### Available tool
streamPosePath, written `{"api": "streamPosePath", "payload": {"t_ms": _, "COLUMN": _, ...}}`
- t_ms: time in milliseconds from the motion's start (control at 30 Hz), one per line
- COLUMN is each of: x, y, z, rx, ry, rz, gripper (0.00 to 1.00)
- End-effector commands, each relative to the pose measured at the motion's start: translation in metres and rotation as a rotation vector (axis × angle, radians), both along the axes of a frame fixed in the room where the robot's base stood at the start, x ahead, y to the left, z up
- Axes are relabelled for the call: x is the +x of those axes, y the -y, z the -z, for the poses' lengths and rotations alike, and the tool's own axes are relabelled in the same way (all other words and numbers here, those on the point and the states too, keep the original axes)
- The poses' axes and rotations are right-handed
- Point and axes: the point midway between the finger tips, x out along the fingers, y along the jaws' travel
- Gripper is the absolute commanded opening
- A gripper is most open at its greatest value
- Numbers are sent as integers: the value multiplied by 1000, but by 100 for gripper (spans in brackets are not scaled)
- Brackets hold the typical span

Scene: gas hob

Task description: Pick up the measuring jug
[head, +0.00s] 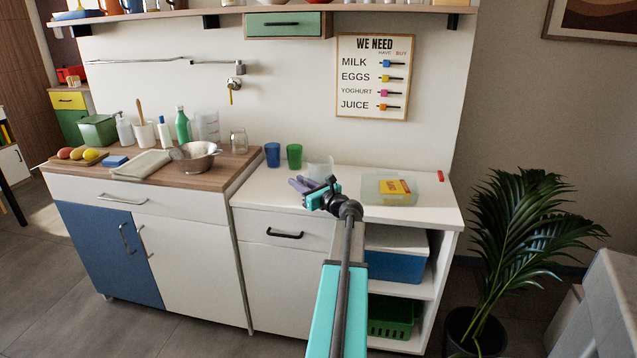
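A clear, pale vessel (322,168) stands on the white counter just behind my gripper (304,185). It looks like the measuring jug, but its lower part is hidden by my wrist and its handle cannot be made out. My gripper is over the white counter, pointing away and to the left. Its fingers are small and partly covered by the wrist, so their opening is unclear.
A blue cup (272,154) and a green cup (294,156) stand left of the clear vessel. A clear tray (371,196) with a yellow box (395,187) is to the right. A metal colander (196,158) sits on the worktop (222,180). A potted plant (520,225) is at right.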

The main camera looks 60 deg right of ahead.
Motion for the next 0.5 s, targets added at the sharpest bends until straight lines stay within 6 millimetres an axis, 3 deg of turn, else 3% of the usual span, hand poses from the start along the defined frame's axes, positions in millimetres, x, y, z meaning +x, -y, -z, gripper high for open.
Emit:
{"api": "streamPosePath", "payload": {"t_ms": 367, "x": -1, "y": 0, "z": 0, "rx": 0, "ry": 0, "rz": 1, "gripper": 19}}
{"api": "streamPosePath", "payload": {"t_ms": 500, "x": -1, "y": 1, "z": 0, "rx": 0, "ry": 0, "rz": 1, "gripper": 0}}
